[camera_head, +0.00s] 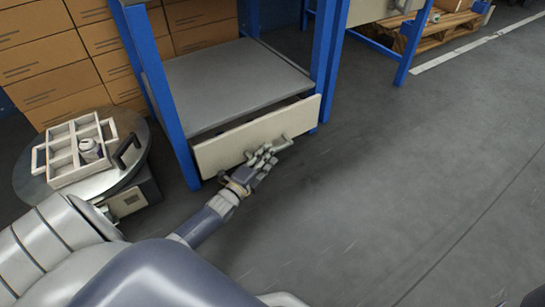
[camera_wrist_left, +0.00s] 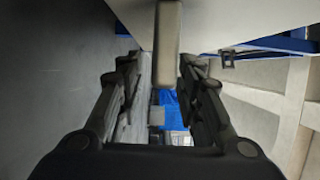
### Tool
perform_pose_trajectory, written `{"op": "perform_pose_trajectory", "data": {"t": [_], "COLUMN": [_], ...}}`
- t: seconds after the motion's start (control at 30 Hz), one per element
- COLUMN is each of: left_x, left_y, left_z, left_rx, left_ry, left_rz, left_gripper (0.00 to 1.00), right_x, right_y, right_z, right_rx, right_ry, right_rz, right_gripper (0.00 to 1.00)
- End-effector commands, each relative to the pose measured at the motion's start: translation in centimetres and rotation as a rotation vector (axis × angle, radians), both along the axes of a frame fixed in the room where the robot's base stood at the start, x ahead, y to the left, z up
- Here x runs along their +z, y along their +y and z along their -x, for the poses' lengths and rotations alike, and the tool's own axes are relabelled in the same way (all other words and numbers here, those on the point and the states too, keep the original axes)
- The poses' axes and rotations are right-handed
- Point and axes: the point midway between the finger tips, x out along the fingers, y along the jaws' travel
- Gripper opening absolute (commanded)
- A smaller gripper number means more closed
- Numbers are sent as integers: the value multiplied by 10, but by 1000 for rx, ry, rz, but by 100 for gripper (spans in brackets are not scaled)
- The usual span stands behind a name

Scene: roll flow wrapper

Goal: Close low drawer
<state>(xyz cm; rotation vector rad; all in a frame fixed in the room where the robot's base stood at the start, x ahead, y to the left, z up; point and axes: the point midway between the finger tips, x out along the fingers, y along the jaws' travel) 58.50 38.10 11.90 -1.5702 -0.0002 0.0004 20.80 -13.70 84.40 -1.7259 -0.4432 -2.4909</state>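The low drawer (camera_head: 235,148) has a cream front and sits at the bottom of a blue-framed unit. A narrow dark gap shows behind its front, so it stands slightly pulled out. Its grey handle (camera_head: 280,144) is right of the front's middle. My left gripper (camera_head: 263,157) is at the drawer front, by the handle. In the left wrist view the handle (camera_wrist_left: 168,45) extends between the spread fingers of my left gripper (camera_wrist_left: 160,65), with gaps on both sides. Contact with the handle is not clear. My right gripper is not in view.
A grey shelf (camera_head: 225,85) lies above the drawer between blue posts (camera_head: 168,95). A round table (camera_head: 70,192) with a white compartment tray (camera_head: 68,163) stands at the left. Cardboard boxes (camera_head: 35,70) are stacked behind. The floor (camera_head: 400,190) at the right is clear.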

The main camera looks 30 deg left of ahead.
Motion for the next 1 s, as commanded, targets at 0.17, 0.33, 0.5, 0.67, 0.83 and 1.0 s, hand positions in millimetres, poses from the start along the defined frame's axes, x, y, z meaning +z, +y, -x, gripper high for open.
{"op": "perform_pose_trajectory", "data": {"t": [0.17, 0.33, 0.5, 0.67, 0.83, 1.0], "left_x": [-3, -1, 0, 0, 0, 0], "left_y": [0, 0, 0, 0, 0, 0], "left_z": [-22, -30, -31, -31, -31, -31], "left_rx": [0, 0, 0, 0, 0, 0], "left_ry": [-2, 1, 1, 1, 1, 1], "left_rz": [-1, 0, 0, 0, 1, 1], "left_gripper": [33, 33, 33, 22, 0, 0], "right_x": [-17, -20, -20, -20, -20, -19], "right_y": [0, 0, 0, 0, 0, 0], "right_z": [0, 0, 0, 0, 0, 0], "right_rx": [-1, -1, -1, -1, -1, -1], "right_ry": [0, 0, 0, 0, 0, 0], "right_rz": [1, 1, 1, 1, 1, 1], "right_gripper": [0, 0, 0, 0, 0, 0]}}
